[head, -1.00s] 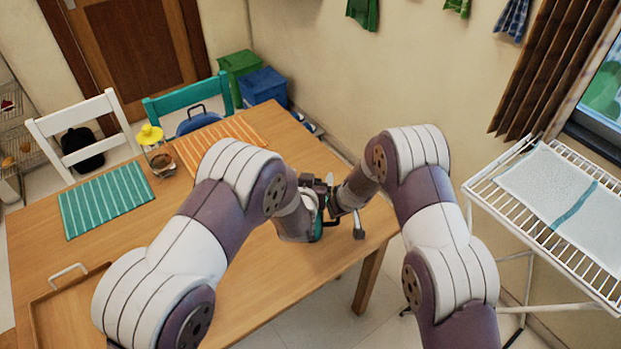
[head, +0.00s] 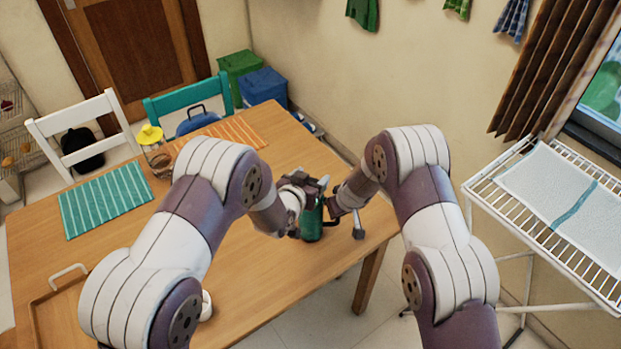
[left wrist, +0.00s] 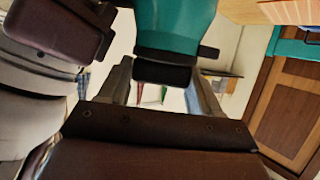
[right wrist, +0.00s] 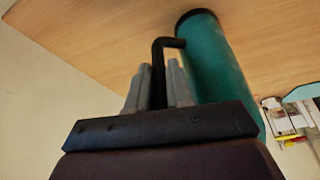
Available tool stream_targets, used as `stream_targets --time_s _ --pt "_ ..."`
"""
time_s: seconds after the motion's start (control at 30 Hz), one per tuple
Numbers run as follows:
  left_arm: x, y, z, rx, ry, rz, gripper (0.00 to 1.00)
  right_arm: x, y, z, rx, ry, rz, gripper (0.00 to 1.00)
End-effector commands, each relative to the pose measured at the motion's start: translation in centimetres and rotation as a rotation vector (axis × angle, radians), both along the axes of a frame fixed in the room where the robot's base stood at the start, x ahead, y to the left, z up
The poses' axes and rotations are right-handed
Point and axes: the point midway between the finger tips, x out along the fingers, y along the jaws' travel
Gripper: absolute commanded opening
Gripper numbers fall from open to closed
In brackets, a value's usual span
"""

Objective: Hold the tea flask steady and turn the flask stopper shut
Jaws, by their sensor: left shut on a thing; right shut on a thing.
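The tea flask (head: 312,226) is a green cylinder standing upright near the table's right edge. It also shows in the left wrist view (left wrist: 175,25) and the right wrist view (right wrist: 213,65). My left gripper (head: 314,184) is at the flask's top; in its wrist view its fingers are on either side of the black stopper (left wrist: 163,74), shut on it. My right gripper (right wrist: 160,75) is shut on the flask's black side handle (right wrist: 157,55). In the head view the stopper is mostly hidden by my left gripper.
A grey upright object (head: 358,226) stands on the table just right of the flask. A drying rack (head: 480,188) stands at right.

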Motion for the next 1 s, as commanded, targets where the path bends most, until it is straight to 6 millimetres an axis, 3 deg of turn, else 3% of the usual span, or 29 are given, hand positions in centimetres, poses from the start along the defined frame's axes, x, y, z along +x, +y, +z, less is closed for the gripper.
stream_targets --time_s 1.0 --pt "0.20 -0.03 0.23 0.000 -0.012 -0.956 0.33 -0.07 0.01 -0.05 0.000 0.002 0.000 0.00"
